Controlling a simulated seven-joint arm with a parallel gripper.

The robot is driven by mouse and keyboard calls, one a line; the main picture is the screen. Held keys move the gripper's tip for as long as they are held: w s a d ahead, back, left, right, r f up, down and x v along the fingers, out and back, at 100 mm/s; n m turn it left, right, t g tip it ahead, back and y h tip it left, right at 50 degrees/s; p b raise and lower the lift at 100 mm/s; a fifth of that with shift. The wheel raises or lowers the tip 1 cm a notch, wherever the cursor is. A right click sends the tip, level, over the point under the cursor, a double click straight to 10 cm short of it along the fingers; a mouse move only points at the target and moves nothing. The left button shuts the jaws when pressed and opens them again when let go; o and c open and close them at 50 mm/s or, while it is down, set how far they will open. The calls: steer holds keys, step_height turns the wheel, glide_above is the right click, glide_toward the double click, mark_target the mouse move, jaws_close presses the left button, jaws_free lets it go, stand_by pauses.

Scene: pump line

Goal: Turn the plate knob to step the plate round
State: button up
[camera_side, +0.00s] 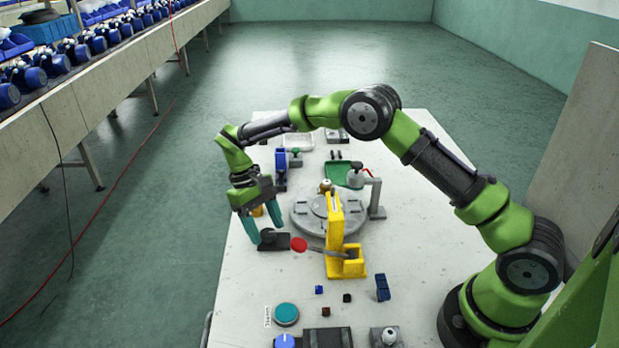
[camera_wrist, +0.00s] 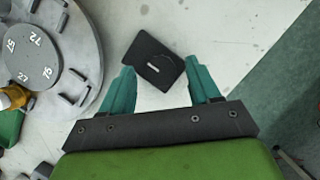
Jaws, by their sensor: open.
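The plate knob (camera_side: 267,235) is a dark round knob on a flat black base near the table's left edge. In the wrist view the knob (camera_wrist: 158,69) shows a short white mark, with its base tilted in the picture. My gripper (camera_side: 264,224) is open and points down over the knob. In the wrist view its teal fingertips (camera_wrist: 165,76) are spread to either side of the knob, with nothing held. I cannot tell how far above the knob they are. The round grey plate (camera_side: 302,214) lies just right of the knob. Numbers show on its disc in the wrist view (camera_wrist: 32,62).
A yellow press-like stand (camera_side: 335,240) with a red-ended lever (camera_side: 299,244) stands right of the knob, close to my gripper. A green tray (camera_side: 338,172) lies behind the plate. A teal button (camera_side: 286,314) and small blocks lie in front. The table's left edge is near.

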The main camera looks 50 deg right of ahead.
steer(key=v, duration=1.1)
steer(key=shift+r, duration=0.3)
steer(key=s+d+r+m+t, duration=0.1)
steer(key=s+d+r+t, duration=0.1)
steer(key=s, duration=0.7)
steer(key=s+d+r+m+t+y, duration=0.1)
steer(key=s+d+r+t, duration=0.1)
steer(key=s+r+t, duration=0.3)
steer(key=s+d+r+m+t+y, duration=0.1)
steer(key=s+d+r+m+t, duration=0.1)
steer(key=s, duration=1.2)
step_height(320, 180, up, 2)
steer(key=d+t, duration=0.1)
steer(key=t, duration=0.1)
steer(key=shift+t, duration=0.4)
steer(key=shift+r, duration=0.1)
